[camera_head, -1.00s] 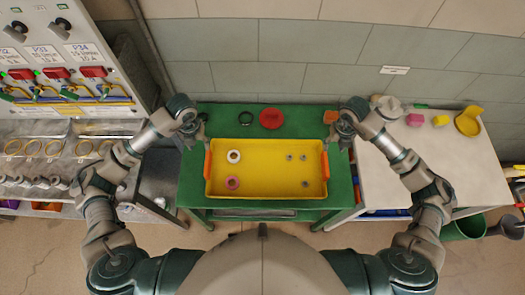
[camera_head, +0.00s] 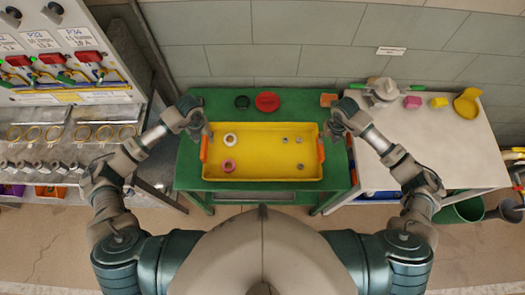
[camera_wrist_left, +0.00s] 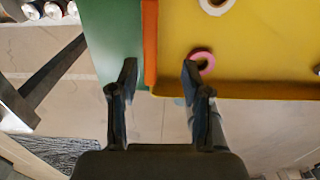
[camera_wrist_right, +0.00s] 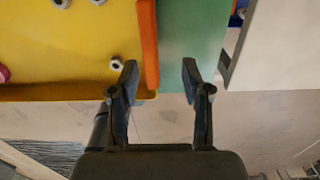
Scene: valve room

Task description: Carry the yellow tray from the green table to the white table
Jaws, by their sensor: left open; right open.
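The yellow tray (camera_head: 262,158) lies on the green table (camera_head: 215,103), with an orange handle at each short end. In it are a white ring (camera_head: 230,140), a pink ring (camera_head: 229,166) and several small metal nuts (camera_head: 285,140). My left gripper (camera_head: 207,133) is open by the tray's left handle (camera_head: 205,148); in the left wrist view the handle (camera_wrist_left: 150,42) shows between and beyond the fingers. My right gripper (camera_head: 324,133) is open by the right handle (camera_head: 320,150); in its wrist view the handle (camera_wrist_right: 149,45) shows beyond the fingers. The white table (camera_head: 430,150) stands at the right.
A black ring (camera_head: 242,102), a red round thing (camera_head: 267,102) and an orange block (camera_head: 328,99) lie behind the tray. The white table's back edge holds a grey valve part (camera_head: 384,91), pink block (camera_head: 412,102), and yellow pieces (camera_head: 467,103). Its front is clear. A control panel (camera_head: 65,50) stands left.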

